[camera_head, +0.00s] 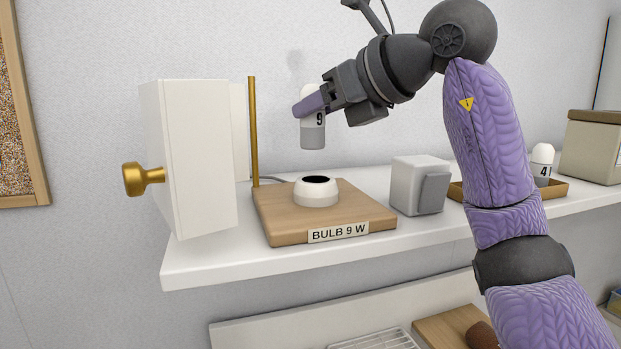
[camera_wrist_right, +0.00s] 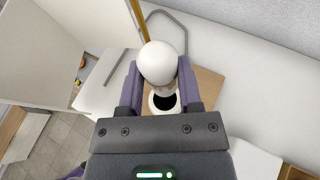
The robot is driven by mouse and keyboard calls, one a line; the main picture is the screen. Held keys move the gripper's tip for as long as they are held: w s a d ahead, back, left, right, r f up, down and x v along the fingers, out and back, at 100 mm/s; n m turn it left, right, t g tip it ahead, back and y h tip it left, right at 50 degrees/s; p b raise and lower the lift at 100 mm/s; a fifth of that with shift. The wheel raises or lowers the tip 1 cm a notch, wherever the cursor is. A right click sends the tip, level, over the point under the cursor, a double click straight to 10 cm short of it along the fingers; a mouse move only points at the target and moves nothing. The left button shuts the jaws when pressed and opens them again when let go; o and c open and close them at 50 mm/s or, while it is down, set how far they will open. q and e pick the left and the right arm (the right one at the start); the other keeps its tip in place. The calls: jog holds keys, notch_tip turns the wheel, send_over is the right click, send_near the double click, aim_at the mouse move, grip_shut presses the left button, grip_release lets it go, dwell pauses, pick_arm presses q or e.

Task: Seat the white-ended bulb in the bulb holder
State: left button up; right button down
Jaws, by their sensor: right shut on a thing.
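My right gripper (camera_head: 312,103) is shut on a white-ended bulb (camera_head: 313,136) with a grey lower part and the number 9. The bulb is upright in the air above the bulb holder (camera_head: 316,193), apart from it. The holder is a white round socket with a dark opening, on a wooden base (camera_head: 355,210) labelled BULB 9 W. In the right wrist view, the bulb's white dome (camera_wrist_right: 158,63) sits between the fingers, with the dark opening of the holder (camera_wrist_right: 163,102) partly showing beyond it. My left gripper is not in view.
A brass post (camera_head: 253,130) rises at the base's back left corner. A white open door with a brass knob (camera_head: 143,178) stands left. A grey box (camera_head: 418,185) is right of the base. Another bulb marked 4 (camera_head: 541,165) stands in a wooden tray farther right.

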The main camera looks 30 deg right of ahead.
aim_at(318, 139)
jog(key=f, duration=0.1)
jog(key=s+f, duration=0.1)
jog(key=f, duration=0.1)
jog(key=shift+s+a+f+b, duration=0.1)
jog(key=shift+s+f+b, duration=0.1)
jog(key=shift+f+b, duration=0.1)
jog(key=f, duration=0.2)
jog(key=shift+w+f, duration=0.25)
jog(key=shift+f, duration=0.15)
jog(key=c, duration=0.6)
grip_release()
jog(key=o, duration=0.3)
jog(key=shift+s+r, duration=0.15)
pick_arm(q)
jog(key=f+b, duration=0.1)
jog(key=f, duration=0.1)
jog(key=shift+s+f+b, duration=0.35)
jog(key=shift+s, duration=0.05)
pick_arm(e)
jog(key=v, duration=1.1)
jog(key=shift+s+d, duration=0.25)
jog(key=shift+s, duration=0.1)
